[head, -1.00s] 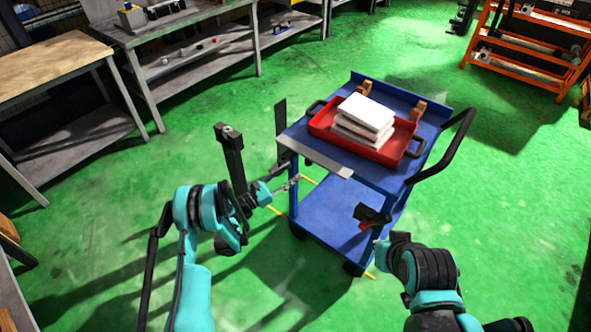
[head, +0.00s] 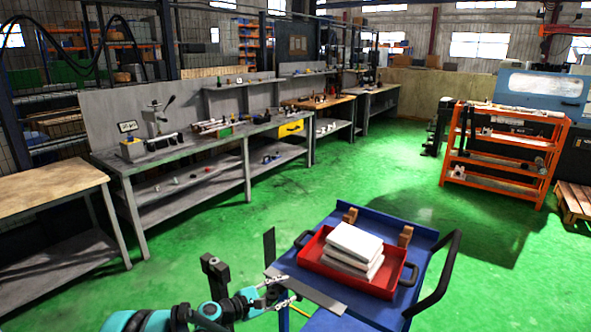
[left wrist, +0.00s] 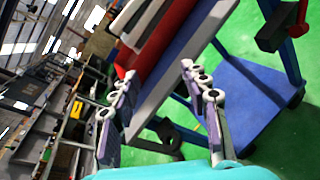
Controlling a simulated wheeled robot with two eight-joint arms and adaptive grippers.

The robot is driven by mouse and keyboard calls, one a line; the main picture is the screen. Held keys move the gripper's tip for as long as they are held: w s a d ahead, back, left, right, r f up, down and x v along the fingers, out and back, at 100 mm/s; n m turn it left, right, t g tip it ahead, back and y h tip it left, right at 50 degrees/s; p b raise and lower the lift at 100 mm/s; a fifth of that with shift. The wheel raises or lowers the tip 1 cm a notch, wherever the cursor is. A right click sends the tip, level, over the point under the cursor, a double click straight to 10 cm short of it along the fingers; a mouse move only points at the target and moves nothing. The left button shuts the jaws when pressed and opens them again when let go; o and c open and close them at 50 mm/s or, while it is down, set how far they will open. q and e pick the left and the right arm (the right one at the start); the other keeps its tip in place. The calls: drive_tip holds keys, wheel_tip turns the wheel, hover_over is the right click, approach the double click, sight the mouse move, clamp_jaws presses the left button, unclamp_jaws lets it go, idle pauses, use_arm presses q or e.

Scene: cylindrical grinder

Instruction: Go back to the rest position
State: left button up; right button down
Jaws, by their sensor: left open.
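My left gripper (head: 282,293) shows at the bottom of the head view, beside the near left corner of the blue cart (head: 422,236). Its fingers are apart with nothing between them. In the left wrist view the two fingers of my left gripper (left wrist: 163,105) stand wide apart, with the cart's grey edge strip beyond them. The head view does not show my right arm.
The cart carries a red tray (head: 318,265) with several stacked white blocks (head: 352,246). Its black handle (head: 440,280) is on the right. Workbenches (head: 190,150) line the left, and an orange rack (head: 505,150) stands at the back right. Green floor between them is clear.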

use_arm(q)
drive_tip(key=s+a+r+m+g+y, duration=0.1)
drive_tip(key=s+a+r+m+y, duration=0.15)
drive_tip(key=s+r+m, duration=0.4)
drive_tip(key=s+a+r+m+g+y, duration=0.1)
drive_tip(key=s+r+m+y, duration=0.15)
drive_tip(key=s, duration=0.75)
drive_tip(key=s+a+f+m+y, duration=0.1)
drive_tip(key=s+a+m+y, duration=0.2)
drive_tip(key=s, duration=0.6)
drive_tip(key=s+a+f+m+y, duration=0.1)
drive_tip(key=s+a+m+y, duration=0.3)
drive_tip(key=s, duration=0.5)
drive_tip(key=a+m, duration=0.2)
drive_tip(key=a, duration=0.1)
drive_tip(key=shift+s+a+f, duration=0.2)
drive_tip(key=shift+s+f, duration=0.1)
drive_tip(key=shift+f, duration=0.05)
